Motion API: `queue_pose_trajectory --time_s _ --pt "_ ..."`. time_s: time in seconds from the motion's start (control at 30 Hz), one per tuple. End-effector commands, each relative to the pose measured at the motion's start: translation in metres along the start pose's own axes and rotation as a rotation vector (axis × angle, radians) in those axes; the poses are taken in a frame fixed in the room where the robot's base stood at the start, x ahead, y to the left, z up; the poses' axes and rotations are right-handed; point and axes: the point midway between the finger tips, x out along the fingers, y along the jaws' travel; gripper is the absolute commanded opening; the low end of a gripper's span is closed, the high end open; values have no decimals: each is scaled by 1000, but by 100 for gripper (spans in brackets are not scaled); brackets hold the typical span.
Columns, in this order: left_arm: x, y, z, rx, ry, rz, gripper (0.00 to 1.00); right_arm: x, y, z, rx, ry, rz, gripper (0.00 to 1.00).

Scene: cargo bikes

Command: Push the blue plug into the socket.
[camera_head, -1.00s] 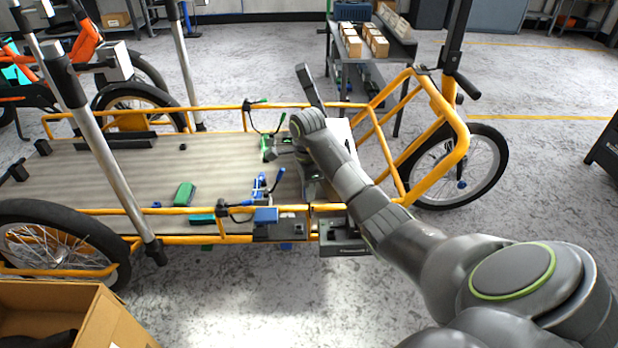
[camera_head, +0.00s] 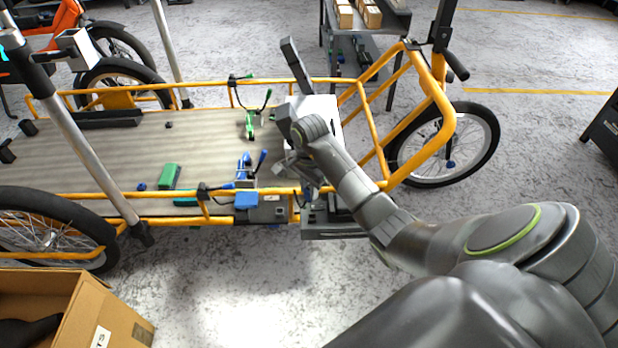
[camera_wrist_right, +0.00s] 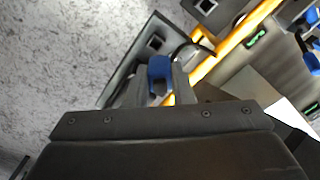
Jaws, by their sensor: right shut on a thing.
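The blue plug (camera_wrist_right: 159,70) is held between the two fingers of my right gripper (camera_wrist_right: 160,88) in the right wrist view. In the head view my right gripper (camera_head: 300,168) is over the near right edge of the cargo bike's deck, and its fingertips are partly hidden. A dark grey box with a square black opening (camera_wrist_right: 156,42), which looks like a socket, lies just beyond the plug in the wrist view. The plug appears apart from the opening. The grey box (camera_head: 335,230) shows at the bike's near side in the head view. My left gripper is out of view.
The bike's yellow frame rail (camera_wrist_right: 240,32) runs close beside the plug. Blue clamps (camera_head: 245,168), a green block (camera_head: 169,176) and a blue block (camera_head: 246,200) are on or near the deck (camera_head: 90,160). A cardboard box (camera_head: 95,310) stands front left.

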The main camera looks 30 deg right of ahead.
Motion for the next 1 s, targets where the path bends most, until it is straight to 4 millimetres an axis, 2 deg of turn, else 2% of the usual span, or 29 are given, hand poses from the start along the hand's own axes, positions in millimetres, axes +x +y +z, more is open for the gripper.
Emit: queue_pose_trajectory --time_s 0.03,0.13,0.33,0.57,1.0 --pt "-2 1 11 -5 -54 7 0 0 2 2 -14 -1 0 0" --pt "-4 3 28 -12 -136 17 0 2 5 4 -38 -1 -2 0" --pt "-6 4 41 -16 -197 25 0 4 7 5 -58 -1 -2 0" --pt "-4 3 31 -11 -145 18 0 7 7 5 -58 -1 -2 0" --pt "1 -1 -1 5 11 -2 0 14 7 5 -58 -1 -2 0"
